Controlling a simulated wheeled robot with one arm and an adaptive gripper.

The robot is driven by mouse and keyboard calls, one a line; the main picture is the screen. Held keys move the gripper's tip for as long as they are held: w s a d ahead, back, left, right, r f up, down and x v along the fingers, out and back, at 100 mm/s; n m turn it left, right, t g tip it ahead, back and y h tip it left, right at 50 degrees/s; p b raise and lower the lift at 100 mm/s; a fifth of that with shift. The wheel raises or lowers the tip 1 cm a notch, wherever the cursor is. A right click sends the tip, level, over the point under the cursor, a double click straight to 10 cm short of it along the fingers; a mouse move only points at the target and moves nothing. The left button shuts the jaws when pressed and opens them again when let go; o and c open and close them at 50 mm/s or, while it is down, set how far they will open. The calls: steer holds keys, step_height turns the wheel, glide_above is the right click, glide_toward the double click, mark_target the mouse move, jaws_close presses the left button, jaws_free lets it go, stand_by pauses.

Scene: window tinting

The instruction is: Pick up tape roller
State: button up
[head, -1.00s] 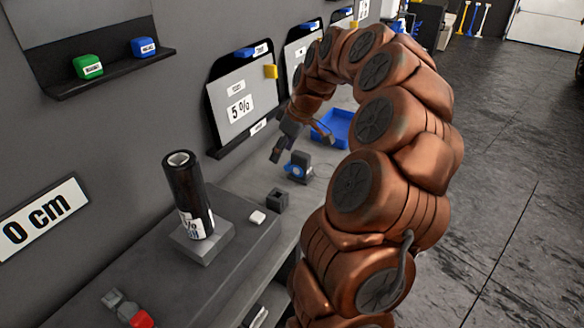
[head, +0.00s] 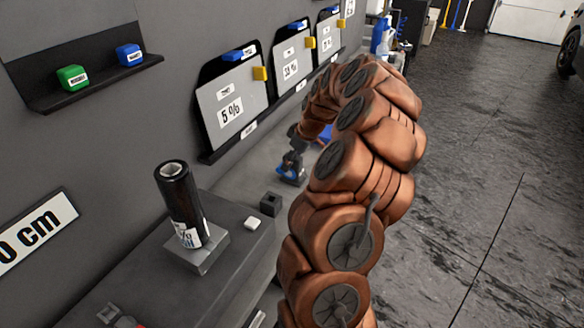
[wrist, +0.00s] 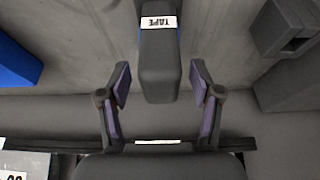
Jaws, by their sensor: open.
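The tape roller (wrist: 158,62) shows in the wrist view as a dark grey block with a white TAPE label on its top. In the head view the roller (head: 291,174) sits on the grey bench, with blue on its lower part. My gripper (wrist: 160,84) is open, with one finger on each side of the roller's near end. Small gaps show between the fingers and the block. In the head view my gripper (head: 291,155) is right at the roller, and my arm hides part of that area.
A dark block with a slot (wrist: 290,30) lies right of the roller in the wrist view, and a blue object (wrist: 15,64) is at the left. In the head view a black roll (head: 182,205) stands upright on a block. Tint panels (head: 232,105) line the wall.

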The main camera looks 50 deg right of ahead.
steer(key=shift+x, duration=1.2)
jaws_close()
